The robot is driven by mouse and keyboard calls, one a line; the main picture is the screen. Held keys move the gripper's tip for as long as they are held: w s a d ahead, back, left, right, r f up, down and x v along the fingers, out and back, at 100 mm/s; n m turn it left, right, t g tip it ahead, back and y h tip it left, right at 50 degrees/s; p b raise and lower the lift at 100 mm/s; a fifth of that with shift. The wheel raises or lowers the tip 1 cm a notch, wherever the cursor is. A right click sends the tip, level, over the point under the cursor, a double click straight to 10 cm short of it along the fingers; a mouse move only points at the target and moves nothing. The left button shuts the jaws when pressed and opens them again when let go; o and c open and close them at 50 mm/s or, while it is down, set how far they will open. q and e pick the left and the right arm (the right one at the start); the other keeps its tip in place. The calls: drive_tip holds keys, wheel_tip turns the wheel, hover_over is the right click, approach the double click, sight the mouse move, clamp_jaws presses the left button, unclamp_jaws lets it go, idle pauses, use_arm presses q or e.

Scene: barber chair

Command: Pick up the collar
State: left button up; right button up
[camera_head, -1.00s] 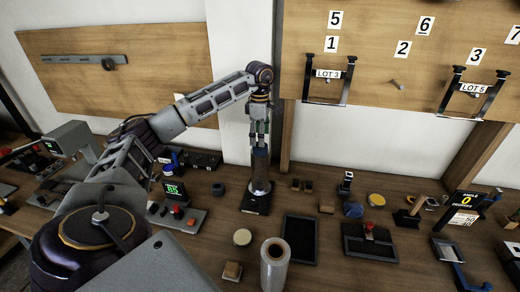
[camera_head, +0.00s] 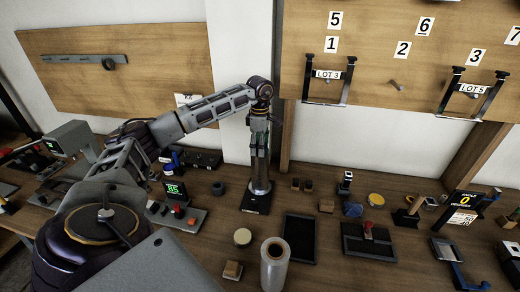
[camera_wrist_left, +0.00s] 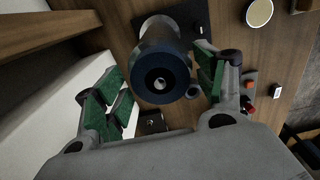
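A grey upright post (camera_head: 261,182) stands on a black base (camera_head: 254,203) near the wall. In the left wrist view a dark blue ring (camera_wrist_left: 161,92), which looks like the collar, forms the near end of the post (camera_wrist_left: 158,28); a small hole shows in its middle. My left gripper (camera_head: 259,135) is over the upper part of the post. In the left wrist view its green-padded fingers (camera_wrist_left: 165,85) are spread on either side of the ring, with visible gaps. The gripper hides most of the ring in the head view. My right gripper is not in view.
A small dark ring (camera_head: 218,188) lies on the bench left of the post. A black tray (camera_head: 300,240), a round tan disc (camera_head: 242,237) and a clear roll (camera_head: 274,264) are in front. The board (camera_head: 400,60) hangs behind.

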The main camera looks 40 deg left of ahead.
use_arm(q)
drive_tip(key=c, duration=0.7)
drive_tip(key=shift+c, duration=1.2)
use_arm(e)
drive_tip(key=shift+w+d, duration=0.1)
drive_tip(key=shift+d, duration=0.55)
use_arm(q)
drive_tip(key=shift+r, duration=0.15)
drive_tip(key=shift+r, duration=0.5)
wheel_tip(320, 180, up, 7)
drive_tip(key=shift+f+b, duration=0.1)
drive_tip(key=shift+b, duration=0.2)
drive_tip(key=shift+r, duration=0.95)
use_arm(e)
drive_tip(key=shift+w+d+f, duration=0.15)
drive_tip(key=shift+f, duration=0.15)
